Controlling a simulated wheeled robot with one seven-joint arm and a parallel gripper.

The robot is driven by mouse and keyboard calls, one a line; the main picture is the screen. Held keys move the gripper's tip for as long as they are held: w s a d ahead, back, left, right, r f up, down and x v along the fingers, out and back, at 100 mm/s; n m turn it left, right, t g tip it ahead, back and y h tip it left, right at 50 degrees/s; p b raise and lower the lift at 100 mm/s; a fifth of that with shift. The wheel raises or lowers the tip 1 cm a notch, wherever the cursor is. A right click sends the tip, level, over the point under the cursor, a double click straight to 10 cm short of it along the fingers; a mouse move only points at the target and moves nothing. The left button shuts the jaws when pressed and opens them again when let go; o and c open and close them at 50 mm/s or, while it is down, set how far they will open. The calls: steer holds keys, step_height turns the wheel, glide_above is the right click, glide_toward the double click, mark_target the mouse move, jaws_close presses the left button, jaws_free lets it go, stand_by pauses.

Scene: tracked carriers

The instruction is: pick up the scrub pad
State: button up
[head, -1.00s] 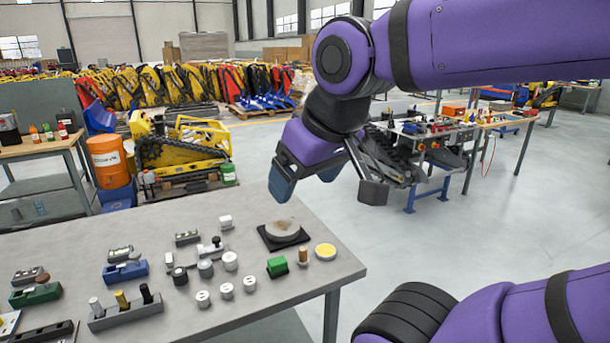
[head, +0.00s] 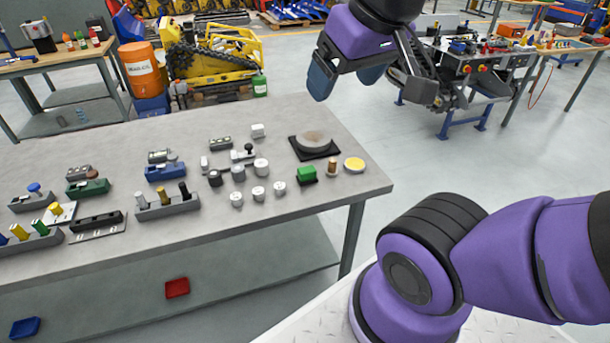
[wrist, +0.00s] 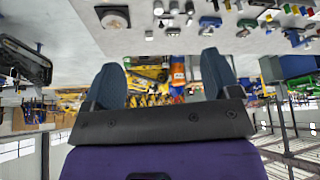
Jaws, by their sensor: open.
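A small green block with a dark base (head: 306,174) sits near the right end of the grey bench; it looks most like the scrub pad, but I cannot be sure at this size. A yellow-topped round piece (head: 354,164) and a small brown cylinder (head: 332,167) are to its right. My gripper (head: 346,78) is above and beyond the bench's right end, apart from everything, with its blue fingers spread and empty. The wrist view also shows the gripper (wrist: 161,82) open, with nothing between the fingers. I cannot pick out the green block in the wrist view.
A grey disc on a black square plate (head: 292,152) lies behind the green block. Several white and grey cylinders stand to its left. Holders with pegs, such as a blue one (head: 165,172), fill the left.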

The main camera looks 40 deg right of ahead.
steer(key=shift+o, duration=0.5)
steer(key=m+g, duration=0.3)
steer(key=g, duration=0.2)
glide_above(307, 169)
step_height(307, 169, down, 30)
steer(key=shift+f, duration=5.85)
steer(key=c, duration=1.1)
steer(key=shift+r, duration=0.15)
